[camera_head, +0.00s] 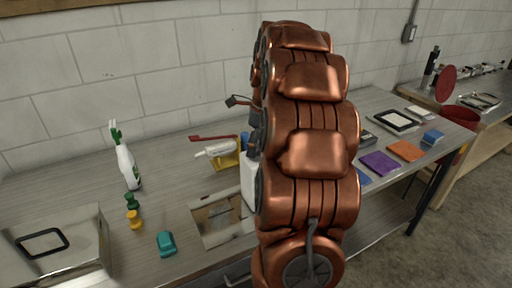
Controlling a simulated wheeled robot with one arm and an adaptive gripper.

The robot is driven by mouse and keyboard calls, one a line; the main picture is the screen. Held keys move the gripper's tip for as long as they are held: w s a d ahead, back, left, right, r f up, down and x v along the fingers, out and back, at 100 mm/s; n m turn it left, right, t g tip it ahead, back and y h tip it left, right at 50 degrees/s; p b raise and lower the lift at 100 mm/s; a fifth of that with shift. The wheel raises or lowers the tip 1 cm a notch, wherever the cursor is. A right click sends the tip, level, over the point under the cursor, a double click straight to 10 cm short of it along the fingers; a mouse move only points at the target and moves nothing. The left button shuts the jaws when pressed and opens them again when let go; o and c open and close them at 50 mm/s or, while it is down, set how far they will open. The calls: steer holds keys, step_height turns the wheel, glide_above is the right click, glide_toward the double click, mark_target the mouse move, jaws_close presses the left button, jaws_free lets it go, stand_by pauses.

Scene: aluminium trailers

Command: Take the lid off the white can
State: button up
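A white object (249,187), which looks like the white can, stands on the workbench at the left edge of my copper-coloured arm. Only a narrow strip of it shows. Its top and any lid are hidden or too small to make out. My gripper (240,102) shows only as dark parts sticking out to the left of my arm, above the can in the picture. The rest of it is behind the arm, so I cannot tell whether it is open, shut or touching the can.
The workbench (80,196) carries a spray bottle (127,165), green (131,201) and yellow (134,219) small pieces, a teal object (166,243), a yellow holder (226,159) and a metal box (60,250). Purple (380,163) and orange (405,151) pads lie right of my arm.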

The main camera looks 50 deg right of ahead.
steer(key=shift+c, duration=0.3)
steer(key=shift+f, duration=0.1)
steer(key=c, duration=1.5)
steer(key=shift+c, duration=0.2)
